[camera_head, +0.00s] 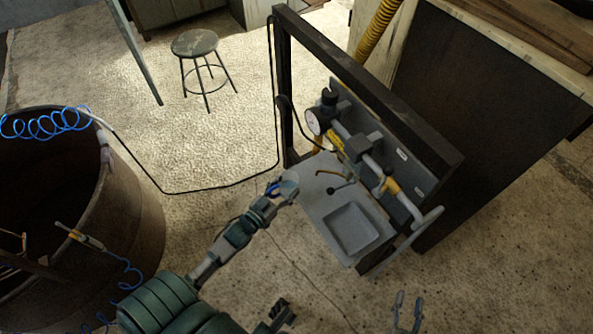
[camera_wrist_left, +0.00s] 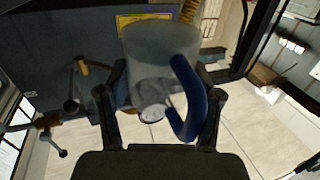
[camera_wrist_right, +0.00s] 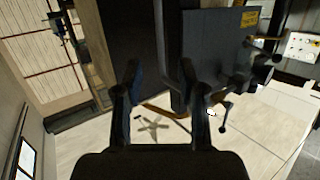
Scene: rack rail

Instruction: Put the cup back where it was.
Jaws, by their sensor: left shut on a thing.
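The cup is a clear, greyish vessel with a blue handle, and it shows in the left wrist view (camera_wrist_left: 155,55) between my left fingers. In the head view the cup (camera_head: 290,183) is small, at the end of my left arm, beside the left edge of the grey shelf. My left gripper (camera_head: 276,192) is shut on the cup, which is held in the air. My right gripper (camera_head: 406,312) is open and empty, low in the head view, in front of the rack. In the right wrist view its fingers (camera_wrist_right: 162,85) are apart with nothing between them.
The grey shelf (camera_head: 320,205) has a square recess (camera_head: 352,228) and stands before a dark frame (camera_head: 375,85) with a gauge (camera_head: 316,121), pipes and valves. A rusty barrel (camera_head: 145,215) is at the left, a stool (camera_head: 195,45) behind. A dark hose crosses the open floor.

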